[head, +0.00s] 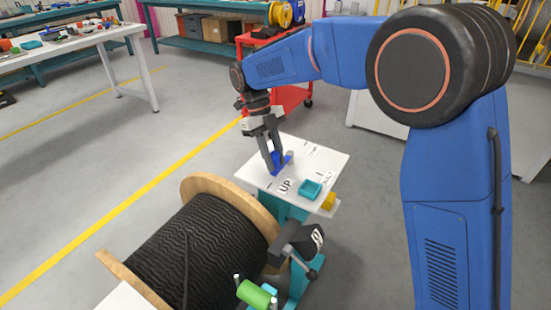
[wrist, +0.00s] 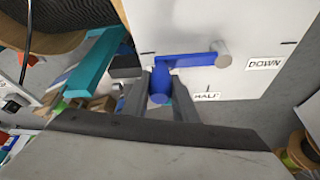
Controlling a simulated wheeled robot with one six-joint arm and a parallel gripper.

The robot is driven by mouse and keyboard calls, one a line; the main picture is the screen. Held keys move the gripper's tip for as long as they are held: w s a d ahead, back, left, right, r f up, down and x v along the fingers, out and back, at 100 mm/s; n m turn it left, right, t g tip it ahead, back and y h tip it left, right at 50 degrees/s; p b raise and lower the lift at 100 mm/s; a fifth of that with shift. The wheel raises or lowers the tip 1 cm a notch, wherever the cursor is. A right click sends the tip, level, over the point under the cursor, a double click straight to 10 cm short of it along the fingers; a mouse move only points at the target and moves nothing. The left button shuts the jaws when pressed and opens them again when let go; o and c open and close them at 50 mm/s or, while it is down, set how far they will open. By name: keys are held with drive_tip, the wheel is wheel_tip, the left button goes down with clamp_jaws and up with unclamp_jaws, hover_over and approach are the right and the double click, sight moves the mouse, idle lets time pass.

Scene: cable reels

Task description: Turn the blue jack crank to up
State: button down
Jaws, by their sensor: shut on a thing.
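The blue jack crank (head: 281,161) sits on a white panel (head: 258,170) on a teal stand. In the wrist view, its blue arm (wrist: 194,60) runs left from a grey round pivot (wrist: 222,53), away from the DOWN label (wrist: 264,63). The HALF label (wrist: 206,97) lies below the pivot. In the head view, the UP label (head: 285,186) is at the panel's near edge. My gripper (head: 274,168) reaches down and is shut on the crank's upright blue handle (wrist: 159,98), with one finger on each side. The UP label is not visible in the wrist view.
A large black cable reel (head: 190,245) with wooden flanges stands close at the left of the panel. A teal block (head: 311,190) and a yellow part (head: 328,202) are at the panel's near right. A red cart (head: 290,98) stands behind. Open floor lies left.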

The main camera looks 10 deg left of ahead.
drive_tip(key=c, duration=1.4)
unclamp_jaws()
drive_tip(key=shift+a, duration=0.1)
drive_tip(key=shift+c, duration=0.2)
drive_tip(key=shift+r, duration=0.1)
drive_tip(key=v, duration=1.7)
drive_tip(key=shift+r, duration=0.15)
